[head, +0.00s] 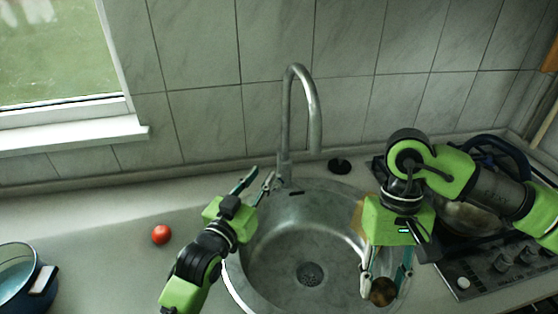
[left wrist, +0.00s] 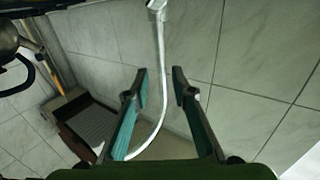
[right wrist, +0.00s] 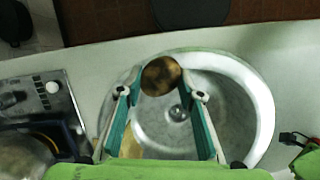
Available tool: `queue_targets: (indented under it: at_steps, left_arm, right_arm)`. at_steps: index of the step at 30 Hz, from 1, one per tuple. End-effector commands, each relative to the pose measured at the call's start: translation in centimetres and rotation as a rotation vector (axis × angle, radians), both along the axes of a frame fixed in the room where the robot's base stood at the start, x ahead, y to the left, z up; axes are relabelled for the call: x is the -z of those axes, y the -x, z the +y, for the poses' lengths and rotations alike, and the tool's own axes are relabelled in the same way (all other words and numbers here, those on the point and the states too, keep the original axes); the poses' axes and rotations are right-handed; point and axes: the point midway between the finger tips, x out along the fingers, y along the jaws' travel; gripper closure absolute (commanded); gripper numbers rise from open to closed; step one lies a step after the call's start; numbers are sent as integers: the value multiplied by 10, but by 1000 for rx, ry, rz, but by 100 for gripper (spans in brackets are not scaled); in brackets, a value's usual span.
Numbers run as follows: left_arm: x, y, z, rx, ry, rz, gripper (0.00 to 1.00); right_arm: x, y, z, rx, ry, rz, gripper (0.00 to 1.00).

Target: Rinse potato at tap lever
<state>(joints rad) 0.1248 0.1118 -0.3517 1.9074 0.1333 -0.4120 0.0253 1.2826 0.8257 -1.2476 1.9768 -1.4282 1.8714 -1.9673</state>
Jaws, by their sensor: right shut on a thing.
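The brown potato (head: 383,292) is held between the fingertips of my right gripper (head: 382,286), above the right front part of the sink. It also shows between the fingers in the right wrist view (right wrist: 161,76). The grey tap (head: 285,140) stands behind the sink, its curved spout pointing down over the bowl. My left gripper (head: 258,182) is open and empty just left of the tap's base. The left wrist view shows its fingers apart, with the tap's pipe (left wrist: 162,75) showing beyond the gap. I cannot clearly tell the lever from the gripper finger there.
The round metal sink (head: 262,245) has a drain in its middle. A red tomato (head: 161,235) lies on the counter to the left, with a blue pot (head: 20,278) at the far left. A stove (head: 490,268) is on the right. A black stopper (head: 339,166) lies behind the sink.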

Motion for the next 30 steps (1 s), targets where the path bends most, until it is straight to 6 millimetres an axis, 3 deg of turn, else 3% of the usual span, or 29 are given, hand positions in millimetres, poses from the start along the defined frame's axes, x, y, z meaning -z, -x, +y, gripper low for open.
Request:
queue_targets:
  at_steps: [5, 21, 30]
  left_arm:
    - [2, -8, -3, 0, 0, -1, 76]
    - [1, -86, -36, 0, 1, -1, 76]
    - [3, -108, -45, 0, 0, -1, 76]
  right_arm:
    - [1, 0, 0, 0, 0, 0, 88]
    - [-8, 0, 0, 0, 0, 0, 88]
    - [-10, 0, 0, 0, 0, 0, 88]
